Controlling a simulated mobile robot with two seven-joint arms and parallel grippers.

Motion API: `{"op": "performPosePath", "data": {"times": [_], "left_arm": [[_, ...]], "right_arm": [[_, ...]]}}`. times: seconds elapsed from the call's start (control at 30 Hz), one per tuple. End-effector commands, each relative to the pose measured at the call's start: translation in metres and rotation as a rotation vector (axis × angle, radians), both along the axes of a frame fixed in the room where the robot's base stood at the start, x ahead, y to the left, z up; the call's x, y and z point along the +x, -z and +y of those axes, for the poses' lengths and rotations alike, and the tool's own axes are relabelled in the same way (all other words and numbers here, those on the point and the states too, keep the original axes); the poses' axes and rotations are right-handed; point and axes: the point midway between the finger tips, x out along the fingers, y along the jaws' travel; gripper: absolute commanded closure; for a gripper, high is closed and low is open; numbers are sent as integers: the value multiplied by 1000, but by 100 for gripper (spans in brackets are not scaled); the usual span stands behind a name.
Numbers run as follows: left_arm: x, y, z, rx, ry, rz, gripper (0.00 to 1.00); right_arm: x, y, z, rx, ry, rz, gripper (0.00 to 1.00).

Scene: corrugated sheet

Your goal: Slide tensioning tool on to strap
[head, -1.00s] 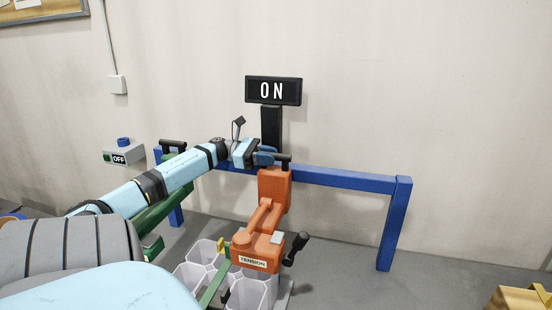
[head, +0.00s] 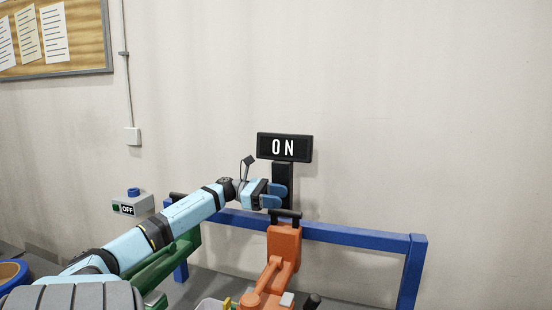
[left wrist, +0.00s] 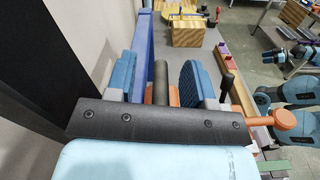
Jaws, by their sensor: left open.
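The orange tensioning tool (head: 284,243) with a black top handle (head: 286,215) stands in front of the blue rail in the head view; its lower part runs out of the bottom edge. My left gripper (head: 278,196) is just above and left of the handle, its blue fingers apart. In the left wrist view the open fingers (left wrist: 155,82) have a dark bar, seemingly the handle (left wrist: 161,82), between them; contact cannot be told. Part of my right arm, with what looks like its gripper (left wrist: 270,57), shows small at the right there. I cannot make out a strap.
A blue rail frame (head: 350,233) runs behind the tool. A black sign (head: 285,148) reading ON stands on a post above it. A green frame (head: 186,248) lies beneath my left arm. A wooden block (left wrist: 187,37) lies farther off.

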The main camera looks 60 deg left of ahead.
Motion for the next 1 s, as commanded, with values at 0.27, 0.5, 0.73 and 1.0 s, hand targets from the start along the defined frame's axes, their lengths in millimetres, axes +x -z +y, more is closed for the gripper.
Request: {"op": "performPosePath", "data": {"times": [0.27, 0.5, 0.73, 1.0], "left_arm": [[-1, -71, 0, 3, 0, -5, 52], [-1, -123, 1, 3, -2, -4, 52], [-2, -148, 2, 0, -3, -1, 52], [-2, -151, 2, 0, -2, 0, 52]], "right_arm": [[1, 7, 1, 7, 4, 3, 38], [1, 11, 1, 11, 7, 10, 38], [2, 13, 1, 11, 7, 16, 38], [2, 12, 1, 13, 8, 14, 38]]}}
